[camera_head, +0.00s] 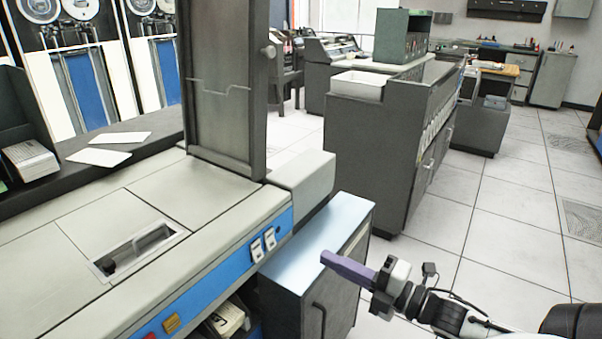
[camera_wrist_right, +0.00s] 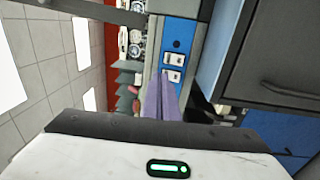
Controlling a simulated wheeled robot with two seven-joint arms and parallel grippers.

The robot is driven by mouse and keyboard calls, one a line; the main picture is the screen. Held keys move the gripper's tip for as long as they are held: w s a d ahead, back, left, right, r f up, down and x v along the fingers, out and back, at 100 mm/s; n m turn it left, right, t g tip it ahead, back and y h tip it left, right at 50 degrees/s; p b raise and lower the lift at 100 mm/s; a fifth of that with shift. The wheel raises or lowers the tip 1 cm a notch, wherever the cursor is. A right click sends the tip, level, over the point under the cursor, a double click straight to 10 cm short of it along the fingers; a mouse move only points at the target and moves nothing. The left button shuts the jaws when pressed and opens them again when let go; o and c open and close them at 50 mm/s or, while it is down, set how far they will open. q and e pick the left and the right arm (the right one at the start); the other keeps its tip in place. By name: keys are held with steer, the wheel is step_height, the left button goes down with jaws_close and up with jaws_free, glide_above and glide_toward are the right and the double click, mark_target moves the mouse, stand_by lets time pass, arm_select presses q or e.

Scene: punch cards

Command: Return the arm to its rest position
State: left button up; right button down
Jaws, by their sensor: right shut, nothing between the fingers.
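My right gripper (camera_head: 347,266) is at the lower middle right of the head view, with its purple fingers pointing left. The fingers are together and hold nothing. It is in front of and to the right of a grey cabinet with a pale blue top (camera_head: 318,240), and I cannot tell the exact gap. The purple fingers also show in the right wrist view (camera_wrist_right: 162,98), in front of a blue panel with white switches (camera_wrist_right: 173,67). My right arm comes in from the lower right corner. My left gripper is not in view.
A card machine (camera_head: 150,215) with a blue switch strip fills the left. Cards (camera_head: 108,147) lie on a dark ledge behind it, with a card stack (camera_head: 30,160) at far left. A grey sorter cabinet (camera_head: 368,140) stands behind. The tiled floor (camera_head: 490,210) at right is clear.

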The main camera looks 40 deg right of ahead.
steer(key=s+a+f+m+g+h, duration=0.2)
steer(key=a+f+m+g, duration=0.15)
steer(key=f+m, duration=0.5)
steer(key=s+a+f+m+g, duration=0.3)
steer(key=a+f, duration=0.4)
steer(key=a, duration=0.3)
steer(key=s+a+f+m+g, duration=0.3)
steer(key=s+a+f+m, duration=0.3)
steer(key=a, duration=0.5)
step_height(320, 180, down, 3)
steer(key=shift+s+a+r+m, duration=0.15)
steer(key=shift+r+m, duration=0.05)
steer(key=shift+m, duration=0.35)
